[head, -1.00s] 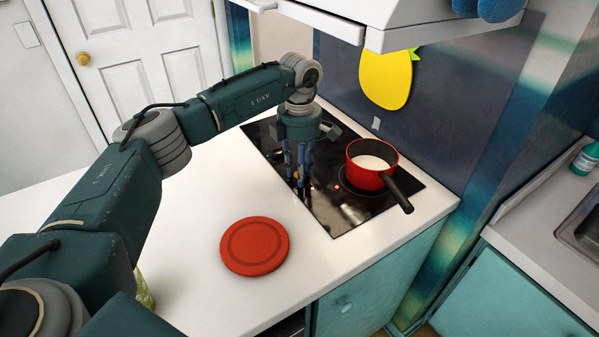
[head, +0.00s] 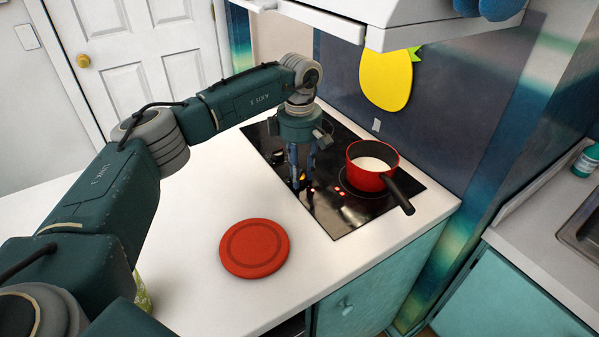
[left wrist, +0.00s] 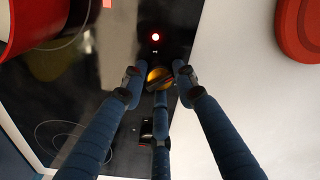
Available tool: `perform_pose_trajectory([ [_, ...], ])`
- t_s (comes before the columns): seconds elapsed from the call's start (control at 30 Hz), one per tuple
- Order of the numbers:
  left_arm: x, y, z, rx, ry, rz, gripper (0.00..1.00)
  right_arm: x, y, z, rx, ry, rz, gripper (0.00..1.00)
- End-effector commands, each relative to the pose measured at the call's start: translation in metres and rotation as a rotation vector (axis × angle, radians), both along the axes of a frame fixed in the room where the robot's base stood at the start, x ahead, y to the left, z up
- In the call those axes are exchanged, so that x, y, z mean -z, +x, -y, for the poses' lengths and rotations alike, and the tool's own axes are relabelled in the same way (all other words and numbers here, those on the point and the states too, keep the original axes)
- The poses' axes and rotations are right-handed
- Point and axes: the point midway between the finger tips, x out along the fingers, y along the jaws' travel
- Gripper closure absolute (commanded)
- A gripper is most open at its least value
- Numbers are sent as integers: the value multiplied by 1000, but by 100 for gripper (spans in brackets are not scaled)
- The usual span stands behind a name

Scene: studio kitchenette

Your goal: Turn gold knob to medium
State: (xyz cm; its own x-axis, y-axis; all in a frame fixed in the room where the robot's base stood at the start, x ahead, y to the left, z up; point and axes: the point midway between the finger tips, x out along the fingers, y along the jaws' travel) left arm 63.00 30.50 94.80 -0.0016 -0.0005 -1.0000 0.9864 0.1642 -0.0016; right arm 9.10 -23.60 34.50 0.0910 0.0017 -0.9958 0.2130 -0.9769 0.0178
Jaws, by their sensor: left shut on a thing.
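The gold knob (left wrist: 158,78) sits on the black glass cooktop (left wrist: 115,50), near its edge with the white counter. In the left wrist view a dark bar crosses the knob, and a red light glows just above it. My left gripper (left wrist: 160,85) has its blue fingers around the knob and is shut on it. In the head view the left gripper (head: 301,180) points down at the cooktop's front edge, and its fingers mostly hide the knob. My right gripper is not in view.
A red pot (head: 372,165) with white contents stands on the cooktop right of the gripper, its black handle toward the front. A red round mat (head: 254,247) lies on the white counter (head: 190,215). A range hood (head: 400,25) hangs above.

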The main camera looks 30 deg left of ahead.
Motion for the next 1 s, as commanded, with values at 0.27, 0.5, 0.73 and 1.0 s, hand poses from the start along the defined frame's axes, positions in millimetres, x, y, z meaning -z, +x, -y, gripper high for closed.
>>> perform_pose_trajectory([
  [0.27, -4, 3, -1, -3, 0, 10, 68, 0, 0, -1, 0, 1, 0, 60],
  [0.5, -2, 1, -1, -2, 0, 5, 52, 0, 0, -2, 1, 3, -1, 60],
  [0.73, -9, 1, 0, -2, 0, 5, 52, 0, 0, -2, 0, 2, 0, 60],
  [1.0, -53, 2, 0, -2, 1, 7, 52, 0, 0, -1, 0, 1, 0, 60],
])
